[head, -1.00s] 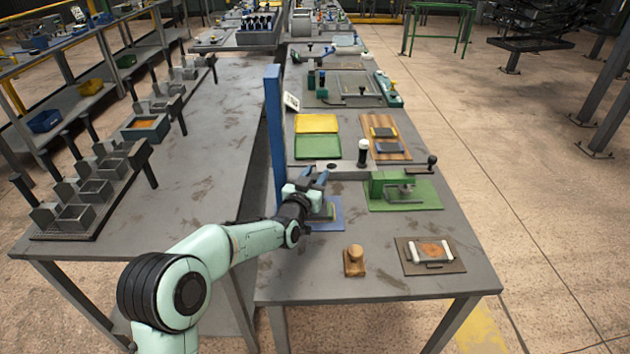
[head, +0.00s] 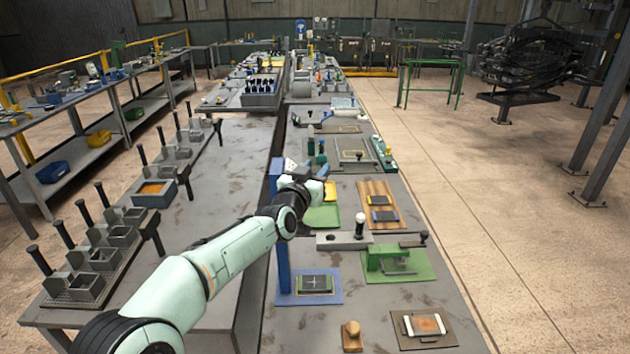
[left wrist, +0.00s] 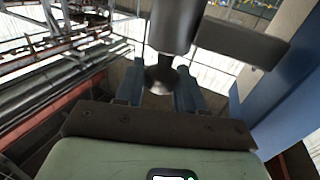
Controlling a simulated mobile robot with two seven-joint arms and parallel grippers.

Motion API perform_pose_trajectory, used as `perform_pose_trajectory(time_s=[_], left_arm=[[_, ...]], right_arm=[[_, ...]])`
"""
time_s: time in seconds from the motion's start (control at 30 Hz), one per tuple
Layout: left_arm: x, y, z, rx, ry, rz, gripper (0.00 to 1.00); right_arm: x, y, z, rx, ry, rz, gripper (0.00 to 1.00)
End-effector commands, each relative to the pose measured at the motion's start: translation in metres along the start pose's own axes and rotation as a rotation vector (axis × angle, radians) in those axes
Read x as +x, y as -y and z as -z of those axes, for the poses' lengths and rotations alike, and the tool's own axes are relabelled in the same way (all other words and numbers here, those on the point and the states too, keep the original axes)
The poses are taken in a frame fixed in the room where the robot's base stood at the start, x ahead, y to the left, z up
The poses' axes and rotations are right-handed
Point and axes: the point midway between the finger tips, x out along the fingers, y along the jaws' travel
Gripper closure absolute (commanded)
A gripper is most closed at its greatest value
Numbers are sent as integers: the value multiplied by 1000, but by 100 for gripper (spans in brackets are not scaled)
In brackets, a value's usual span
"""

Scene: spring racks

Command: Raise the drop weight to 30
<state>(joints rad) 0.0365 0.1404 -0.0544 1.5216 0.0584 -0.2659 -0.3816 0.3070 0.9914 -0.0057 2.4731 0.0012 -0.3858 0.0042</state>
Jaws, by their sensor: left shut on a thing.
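The drop tower has a blue post (head: 282,245) on a blue base plate (head: 328,292). A dark pad with a light cross (head: 315,284) lies on the plate. My left gripper (head: 304,178) is high beside the upper post, well above the pad. In the left wrist view the left gripper (left wrist: 160,88) is shut on the drop weight (left wrist: 174,26), a dark grey cylinder with a rounded dark end between the fingers. A grey block (left wrist: 240,44) beside it reaches toward the post (left wrist: 278,75). In the head view my gripper largely hides the weight. No scale number is readable.
A green plate with a fixture (head: 395,264), a wooden knob (head: 351,336) and a brown plate (head: 424,326) share the bench. Racks of dark-handled cups (head: 85,285) line the left bench.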

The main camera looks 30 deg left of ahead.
Motion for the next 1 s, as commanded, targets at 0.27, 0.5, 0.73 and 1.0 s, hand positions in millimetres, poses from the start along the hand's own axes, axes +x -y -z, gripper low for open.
perform_pose_trajectory(time_s=[0.27, 0.5, 0.73, 1.0], left_arm=[[0, 0, 14, -1, -3, 1, 100], [0, 0, 12, 0, 1, 1, 100], [0, 0, 12, 0, 1, 1, 44], [-6, 0, 12, -1, 0, 0, 44]], right_arm=[[-10, 5, 5, -2, -7, 3, 43], [-9, 5, 5, -2, -7, 2, 43], [-9, 5, 5, -2, -7, 2, 43], [-7, 4, 4, -2, -5, 2, 43]])
